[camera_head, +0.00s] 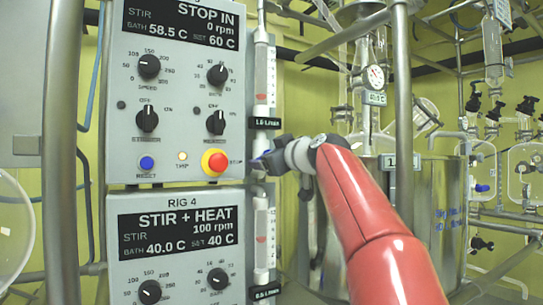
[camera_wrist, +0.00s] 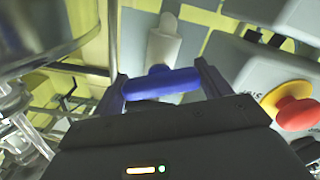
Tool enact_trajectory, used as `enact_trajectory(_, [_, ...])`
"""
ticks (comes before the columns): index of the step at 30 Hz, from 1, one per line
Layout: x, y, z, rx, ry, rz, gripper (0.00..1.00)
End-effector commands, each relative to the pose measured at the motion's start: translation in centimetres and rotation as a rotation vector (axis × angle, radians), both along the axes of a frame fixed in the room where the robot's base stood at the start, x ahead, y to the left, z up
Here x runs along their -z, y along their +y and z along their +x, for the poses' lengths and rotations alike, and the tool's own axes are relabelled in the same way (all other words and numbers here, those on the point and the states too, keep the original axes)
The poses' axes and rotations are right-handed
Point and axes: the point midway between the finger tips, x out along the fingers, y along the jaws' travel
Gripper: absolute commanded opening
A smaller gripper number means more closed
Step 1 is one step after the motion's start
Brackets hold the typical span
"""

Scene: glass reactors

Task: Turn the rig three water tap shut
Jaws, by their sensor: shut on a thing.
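In the wrist view, a blue tap handle (camera_wrist: 165,85) lies crosswise between the two fingers of my gripper (camera_wrist: 163,84), which is shut on it. The handle sits at the end of a pale vertical fitting (camera_wrist: 163,48). In the head view, my gripper (camera_head: 264,160) is at the lower end of the upper flow tube (camera_head: 261,85), right of the upper control panel (camera_head: 180,60). A little blue shows at the jaws there; the rest of the tap is hidden by my gripper. The upper panel's rig number is not in view.
A red stop button (camera_head: 215,162) on a yellow base is close left of my gripper; it also shows in the wrist view (camera_wrist: 295,112). The panel marked RIG 4 (camera_head: 178,240) and a second flow tube (camera_head: 262,240) are below. A steel vessel (camera_head: 440,215) and post (camera_head: 403,110) stand right.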

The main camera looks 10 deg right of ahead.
Motion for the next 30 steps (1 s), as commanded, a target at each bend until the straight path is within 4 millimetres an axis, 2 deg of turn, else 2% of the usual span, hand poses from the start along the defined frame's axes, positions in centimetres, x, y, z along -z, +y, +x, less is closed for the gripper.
enact_trajectory(6, [0.09,-0.01,0.03,-0.001,0.061,0.177,0.54])
enact_trajectory(15, [0.14,0.03,0.02,-0.001,0.119,0.350,0.54])
enact_trajectory(30, [0.19,0.04,0.04,-0.001,0.146,0.433,0.54])
